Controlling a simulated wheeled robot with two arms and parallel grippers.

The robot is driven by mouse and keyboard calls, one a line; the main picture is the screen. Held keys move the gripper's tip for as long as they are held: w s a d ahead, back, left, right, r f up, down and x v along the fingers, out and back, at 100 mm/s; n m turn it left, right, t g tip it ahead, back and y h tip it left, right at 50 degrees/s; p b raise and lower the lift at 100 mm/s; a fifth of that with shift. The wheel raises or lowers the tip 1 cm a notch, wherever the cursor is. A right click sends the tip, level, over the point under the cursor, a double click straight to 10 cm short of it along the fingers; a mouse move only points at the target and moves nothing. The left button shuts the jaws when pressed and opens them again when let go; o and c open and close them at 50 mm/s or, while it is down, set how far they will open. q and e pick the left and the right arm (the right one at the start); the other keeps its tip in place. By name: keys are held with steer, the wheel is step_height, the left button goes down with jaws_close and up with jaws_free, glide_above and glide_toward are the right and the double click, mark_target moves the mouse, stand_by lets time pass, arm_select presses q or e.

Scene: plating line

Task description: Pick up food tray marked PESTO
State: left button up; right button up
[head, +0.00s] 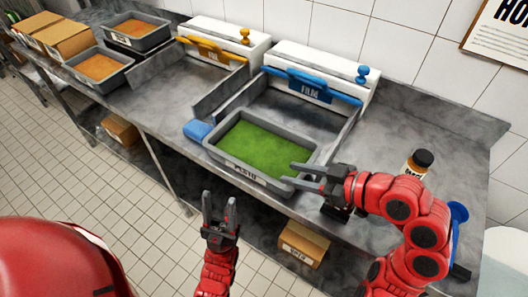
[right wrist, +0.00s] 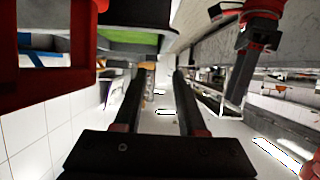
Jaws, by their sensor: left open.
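The grey food tray (head: 214,152) marked PESTO is filled with green and rests on the metal counter near its front edge. Its label faces the front. My right gripper (head: 293,176) is at the tray's right front corner, with its fingers pointing left. Its fingers are apart with nothing between them in the right wrist view (right wrist: 160,85), where part of the green filling shows at the top. I cannot tell whether it touches the tray. My left gripper (head: 219,200) is open and empty, in front of the counter, below and apart from the tray.
A film sealer with a blue bar (head: 311,83) stands behind the tray, and one with a yellow bar (head: 212,52) is further left. Two trays with orange filling (head: 100,68) sit at the far left. A dark-capped bottle (head: 417,164) stands right. A blue object (head: 197,131) touches or nears the tray's left.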

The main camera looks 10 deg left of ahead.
steer(key=p, duration=0.2)
glide_toward(245, 164)
steer(key=x, duration=0.5)
steer(key=shift+w, duration=0.15)
steer(key=p+x, duration=0.2)
steer(key=x, duration=0.2)
steer(key=shift+a+f, duration=0.15)
steer(key=shift+a, duration=0.2)
steer(key=shift+w+a+f, duration=0.15)
jaws_close()
stand_by(0.5)
